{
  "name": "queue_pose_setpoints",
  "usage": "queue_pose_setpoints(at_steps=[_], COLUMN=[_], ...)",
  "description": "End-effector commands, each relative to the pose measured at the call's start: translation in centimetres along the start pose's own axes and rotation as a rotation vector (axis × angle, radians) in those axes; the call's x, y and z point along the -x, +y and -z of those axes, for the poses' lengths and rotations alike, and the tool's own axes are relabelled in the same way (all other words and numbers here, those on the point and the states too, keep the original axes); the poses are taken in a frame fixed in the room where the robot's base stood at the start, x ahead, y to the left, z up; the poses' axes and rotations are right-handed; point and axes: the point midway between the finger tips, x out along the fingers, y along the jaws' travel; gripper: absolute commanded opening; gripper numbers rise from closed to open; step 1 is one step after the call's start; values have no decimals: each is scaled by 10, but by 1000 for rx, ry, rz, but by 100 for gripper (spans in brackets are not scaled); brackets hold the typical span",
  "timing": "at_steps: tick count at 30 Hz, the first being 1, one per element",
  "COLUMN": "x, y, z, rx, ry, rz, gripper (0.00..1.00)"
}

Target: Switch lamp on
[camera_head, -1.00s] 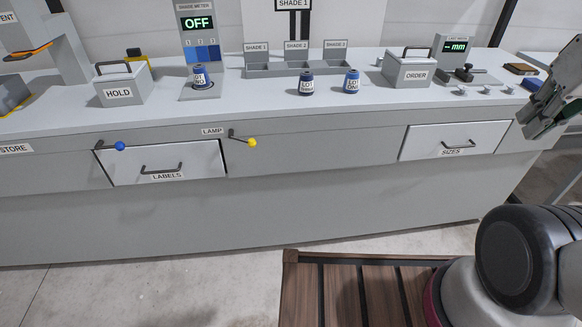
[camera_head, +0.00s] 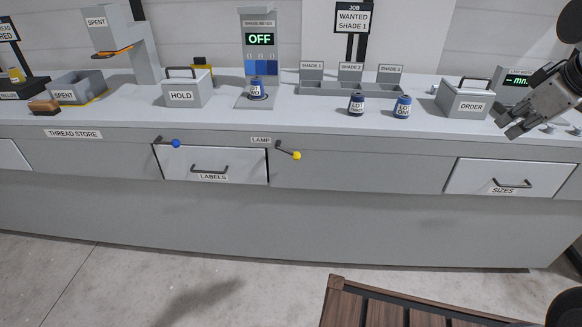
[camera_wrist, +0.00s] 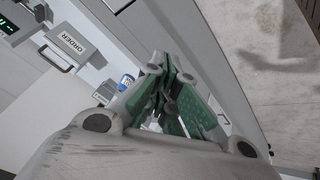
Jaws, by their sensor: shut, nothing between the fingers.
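The lamp lever with a yellow ball end (camera_head: 296,155) sticks out from the counter front beside the LAMP label (camera_head: 261,140). The lever slants down to the right. The shade meter (camera_head: 260,40) behind it reads OFF. A spool (camera_head: 256,88) stands at the foot of the meter. My gripper (camera_head: 512,128) is at the right, over the counter's front edge by the ORDER box, well away from the lever. It is shut and empty. In the wrist view its fingers (camera_wrist: 172,120) are together, and the lever is not seen there.
A lever with a blue ball (camera_head: 176,143) is left of the lamp lever, above the LABELS drawer (camera_head: 230,163). Two spools (camera_head: 357,105) (camera_head: 402,107) stand near the counter's front. The ORDER box (camera_head: 464,99) is close to my gripper. A slatted wooden platform (camera_head: 390,310) lies on the floor.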

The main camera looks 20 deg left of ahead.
Motion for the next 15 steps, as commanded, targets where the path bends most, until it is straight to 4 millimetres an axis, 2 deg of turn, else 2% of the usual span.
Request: queue_pose_setpoints(at_steps=[1,3,5,7,9,11,12,15], x=[-33,-74,-108,-148,-185,-216,-234,-272], y=[-11,-27,-48,-80,-118,-155,-181,-245], z=[30,71,103,136,163,181,191,203], rx=[148,360,539,745,946,1114,1223,1465], ry=[35,106,167,240,314,378,420,518], rz=[16,12,2,-20,-51,-87,-115,-195], gripper=[0,0,0,0,0,0,0,0])
